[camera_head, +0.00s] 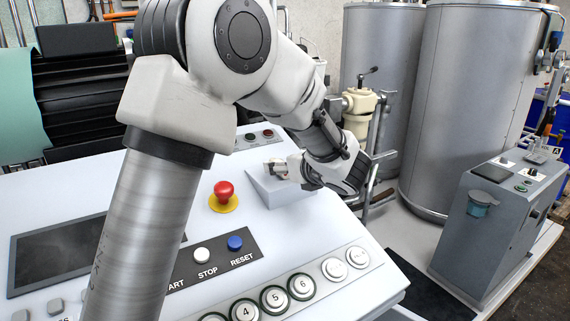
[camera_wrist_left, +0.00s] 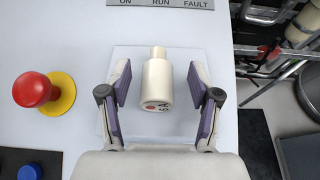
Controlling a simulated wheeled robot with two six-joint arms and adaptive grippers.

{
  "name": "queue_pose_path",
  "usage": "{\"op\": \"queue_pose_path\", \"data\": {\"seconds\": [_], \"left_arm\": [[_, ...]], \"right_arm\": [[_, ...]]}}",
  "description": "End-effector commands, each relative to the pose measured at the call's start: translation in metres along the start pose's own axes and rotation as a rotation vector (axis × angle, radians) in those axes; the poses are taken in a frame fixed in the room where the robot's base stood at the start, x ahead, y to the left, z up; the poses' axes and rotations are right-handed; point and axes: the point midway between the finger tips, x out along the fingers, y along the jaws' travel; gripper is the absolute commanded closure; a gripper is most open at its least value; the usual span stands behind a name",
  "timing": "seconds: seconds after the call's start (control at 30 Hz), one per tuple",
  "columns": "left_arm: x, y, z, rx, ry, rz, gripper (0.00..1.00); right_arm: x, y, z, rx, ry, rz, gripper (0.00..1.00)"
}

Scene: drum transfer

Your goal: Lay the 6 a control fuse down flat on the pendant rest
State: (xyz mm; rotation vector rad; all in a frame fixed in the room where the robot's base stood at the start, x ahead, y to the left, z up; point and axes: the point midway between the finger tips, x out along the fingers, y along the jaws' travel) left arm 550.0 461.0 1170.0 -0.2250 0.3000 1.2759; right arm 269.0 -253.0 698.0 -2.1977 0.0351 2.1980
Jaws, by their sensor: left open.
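The fuse (camera_wrist_left: 157,84) is a cream, bottle-shaped piece with a narrow neck and a red dot and dark lettering on its near end. In the left wrist view it lies on its side over the pale square pendant rest (camera_wrist_left: 184,56), its neck pointing away from the camera. My left gripper (camera_wrist_left: 159,76) is open, with one purple-padded finger on each side of the fuse and a gap on both sides. In the head view the gripper (camera_head: 284,170) is low over the pendant rest (camera_head: 278,194), and the arm and fingers mostly hide the fuse. My right gripper is not in view.
A red emergency button (camera_head: 224,192) on a yellow base stands left of the rest; it also shows in the left wrist view (camera_wrist_left: 33,90). Start, stop and reset buttons and a row of numbered buttons (camera_head: 274,298) lie nearer. Large grey drums (camera_head: 470,100) stand behind the console.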

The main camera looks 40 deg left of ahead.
Motion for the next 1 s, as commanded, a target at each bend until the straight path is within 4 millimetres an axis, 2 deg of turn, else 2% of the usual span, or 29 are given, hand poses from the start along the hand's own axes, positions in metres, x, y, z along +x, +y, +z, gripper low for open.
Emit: {"op": "queue_pose_path", "data": {"seconds": [0.17, 0.5, 0.6, 0.73, 1.0], "left_arm": [[-0.014, -0.001, 0.001, 0.001, -0.003, -0.002, 0.37], [-0.096, -0.001, 0.001, 0.0, -0.007, -0.003, 0.37], [-0.112, -0.001, 0.001, -0.001, -0.005, -0.001, 0.37], [-0.121, -0.001, 0.0, 0.0, -0.002, -0.001, 0.37], [-0.121, 0.0, 0.0, 0.0, 0.0, 0.0, 0.37]], "right_arm": [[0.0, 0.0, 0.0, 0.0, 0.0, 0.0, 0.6], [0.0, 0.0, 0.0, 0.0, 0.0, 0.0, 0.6], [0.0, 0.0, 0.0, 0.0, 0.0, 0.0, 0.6], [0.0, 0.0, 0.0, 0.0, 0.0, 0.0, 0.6], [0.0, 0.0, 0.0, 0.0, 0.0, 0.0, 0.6]]}}
